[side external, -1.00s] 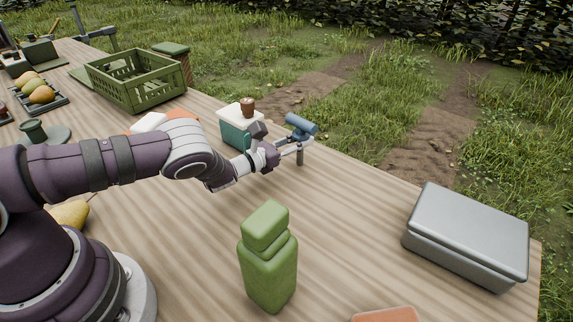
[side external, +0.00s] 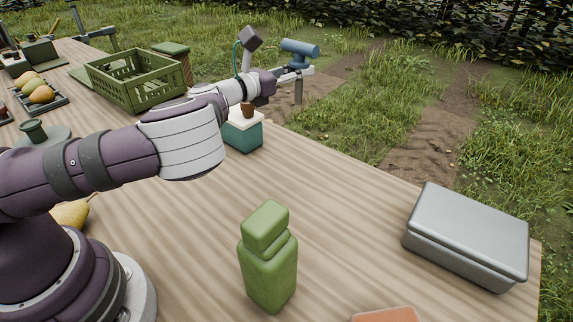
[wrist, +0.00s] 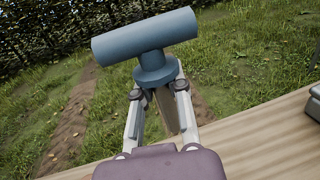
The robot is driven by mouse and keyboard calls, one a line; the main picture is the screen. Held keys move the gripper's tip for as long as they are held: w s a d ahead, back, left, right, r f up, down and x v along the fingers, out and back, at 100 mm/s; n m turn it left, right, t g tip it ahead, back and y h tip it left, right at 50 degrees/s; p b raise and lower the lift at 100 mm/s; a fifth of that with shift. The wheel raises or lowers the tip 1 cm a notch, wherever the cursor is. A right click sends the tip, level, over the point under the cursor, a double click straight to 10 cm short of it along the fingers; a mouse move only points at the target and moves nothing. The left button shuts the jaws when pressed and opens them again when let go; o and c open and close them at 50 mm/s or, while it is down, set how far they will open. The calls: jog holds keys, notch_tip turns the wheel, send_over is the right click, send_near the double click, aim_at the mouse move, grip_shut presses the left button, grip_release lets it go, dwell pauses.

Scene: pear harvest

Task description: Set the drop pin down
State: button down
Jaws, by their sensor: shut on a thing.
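The drop pin (side external: 300,48) has a blue T-shaped head and a grey shank. My gripper (side external: 295,71) is shut on it just below the head and holds it up in the air, past the far edge of the table in the side view. The shank hangs down below the fingers. In the wrist view, the blue crossbar of the drop pin (wrist: 145,35) lies across the top, tilted in the picture. My gripper (wrist: 158,88) has a finger on each side of the pin's neck there. The shank is partly hidden behind the fingers.
A teal box (side external: 243,138) with a white top and a brown cup-like piece stands below my wrist. A green crate (side external: 140,95) stands further left. A green bottle (side external: 267,262) and a grey case (side external: 468,238) stand nearer. The table's middle is clear.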

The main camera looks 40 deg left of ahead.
jog(key=a+n+y, duration=0.5)
jog(key=a+y, duration=0.3)
jog(key=a, duration=0.1)
jog(key=s+a+r+n+g+y, duration=0.3)
jog(key=s+a+n+g+y, duration=1.05)
jog(key=s+g, duration=0.2)
jog(key=s+d+f+n+g+h, duration=0.1)
jog(key=s+d+n+g+h, duration=0.1)
jog(key=s+n+g, duration=0.35)
jog(key=s+d+f+n+g+h, duration=0.1)
jog(key=s+d+f+n+g, duration=0.1)
jog(key=s+n+g, duration=0.35)
jog(key=shift+m+g, duration=0.85)
jog(key=shift+m, duration=0.1)
jog(key=f, duration=0.5)
jog(key=s+f, duration=0.1)
jog(key=f, duration=0.8)
jog(key=shift+s+a+f, duration=0.2)
jog(key=shift+s+f, duration=0.1)
jog(key=shift+s, duration=0.1)
